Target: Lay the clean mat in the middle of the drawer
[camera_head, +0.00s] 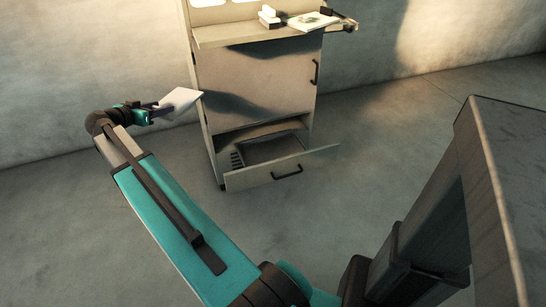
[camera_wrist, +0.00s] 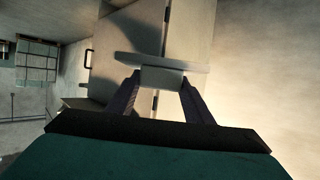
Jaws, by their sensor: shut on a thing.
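In the head view my gripper (camera_head: 160,108) is at the left, shut on a pale, flat mat (camera_head: 181,98). The mat is held in the air, tilted, just left of the cabinet and clear of the drawer. In the wrist view the mat's pale edge (camera_wrist: 160,62) lies across the tips of my gripper (camera_wrist: 160,82). The drawer (camera_head: 310,164) is at the bottom of the cabinet and is pulled open. Its floor looks dark grey, with a slotted part at the left inside. My gripper is above and left of the drawer.
The cabinet (camera_head: 258,75) stands against the wall, with a closed, handled door above the drawer. Its top shelf holds small pale blocks (camera_head: 268,17) and a flat pale item with a green patch (camera_head: 313,21). The floor before the drawer is clear.

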